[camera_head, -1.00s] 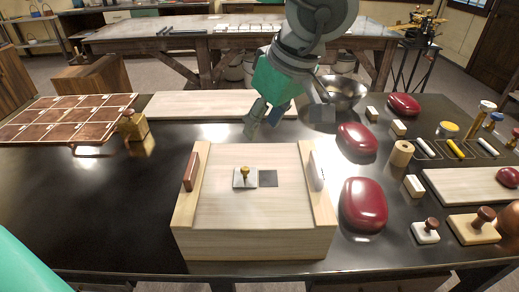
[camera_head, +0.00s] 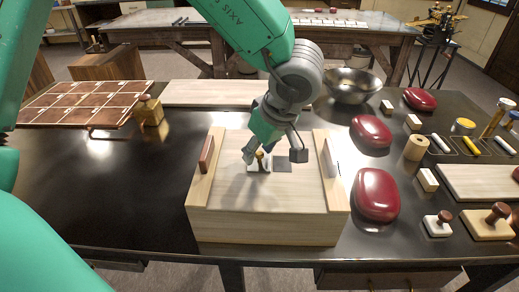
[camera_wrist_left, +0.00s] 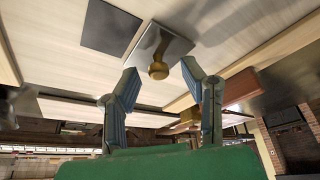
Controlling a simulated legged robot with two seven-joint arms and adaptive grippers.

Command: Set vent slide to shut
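The vent slide is a small pale metal plate (camera_head: 252,166) with a brass knob (camera_head: 260,157), on top of a pale wooden box (camera_head: 265,225). A dark square vent opening (camera_head: 283,165) lies uncovered just right of the plate. My left gripper (camera_head: 273,154) is above the box lid, its fingers spread to either side of the knob. In the left wrist view the plate (camera_wrist_left: 172,42) and knob (camera_wrist_left: 157,71) show ahead of the open fingertips, with the dark opening (camera_wrist_left: 110,27) beside them. Contact with the knob cannot be told. My right gripper is out of view.
The box has raised side rails, with a reddish-brown handle (camera_head: 207,152) on the left one. Dark red lidded shapes (camera_head: 376,195) stand close on the right. A brass-coloured block (camera_head: 150,112) is at the back left. The black table is clear left of the box.

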